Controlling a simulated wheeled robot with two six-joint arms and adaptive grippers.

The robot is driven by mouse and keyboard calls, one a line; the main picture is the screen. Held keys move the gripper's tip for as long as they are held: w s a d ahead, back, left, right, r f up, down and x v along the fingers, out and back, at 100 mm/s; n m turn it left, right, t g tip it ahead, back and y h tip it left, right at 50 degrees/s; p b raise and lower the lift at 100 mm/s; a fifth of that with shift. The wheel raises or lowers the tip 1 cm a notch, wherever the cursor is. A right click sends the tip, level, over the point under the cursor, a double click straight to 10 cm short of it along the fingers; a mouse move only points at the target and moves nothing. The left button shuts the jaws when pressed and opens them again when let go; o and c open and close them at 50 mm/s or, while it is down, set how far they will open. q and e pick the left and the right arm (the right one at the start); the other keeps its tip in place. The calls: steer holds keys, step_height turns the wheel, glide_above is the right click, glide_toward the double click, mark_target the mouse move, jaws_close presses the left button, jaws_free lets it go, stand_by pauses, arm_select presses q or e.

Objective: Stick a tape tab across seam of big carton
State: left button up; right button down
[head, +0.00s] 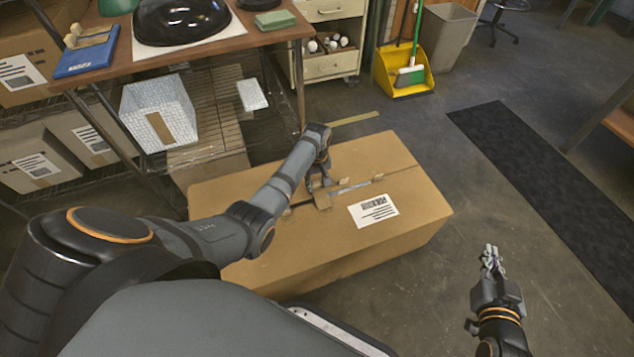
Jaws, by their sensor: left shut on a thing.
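The big carton (390,215) lies on the floor in the middle of the head view, with its top facing up. A seam runs lengthwise along its top, and a white printed label (373,210) is beside it. My left gripper (318,187) is low over the seam and shut on a small tan tape tab (323,201). The tab is at the seam; whether it is stuck down I cannot tell.
Cartons and a white patterned box (158,105) fill the shelf below. A dark mat (540,160) lies right on otherwise open floor.

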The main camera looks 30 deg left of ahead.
arm_select(q)
steer(key=shift+f, duration=0.55)
stand_by(0.7)
steer(key=o, duration=0.9)
steer(key=shift+c, duration=0.2)
step_height(320, 180, up, 12)
